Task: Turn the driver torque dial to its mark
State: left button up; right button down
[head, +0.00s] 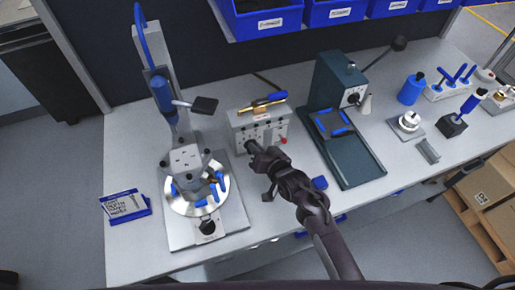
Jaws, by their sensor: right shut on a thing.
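The grey driver control box (238,121) stands on the bench left of the middle, with a panel of small dark knobs or sockets and a red button (284,141) on its front. A gold and blue driver (262,102) lies across its top. My right gripper (251,147) is at the lower front of the box, shut on what appears to be the torque dial. The gripper covers the dial, so neither its pointer nor its mark can be read. My left gripper is out of view.
A small blue block (320,183) lies beside my right arm. Blue bins (262,18) hang above the back.

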jog(key=c, duration=1.6)
grip_release()
jog(key=shift+c, duration=0.2)
jog(key=shift+o, duration=0.9)
jog(key=shift+w+a, duration=0.1)
jog(key=shift+w, duration=0.05)
jog(key=shift+s+d, duration=0.35)
jog(key=shift+s, duration=0.15)
jog(key=b+v, duration=0.1)
jog(key=v, duration=0.5)
jog(key=shift+s+r+b, duration=0.25)
jog(key=shift+b, duration=0.05)
jog(key=shift+d, duration=0.1)
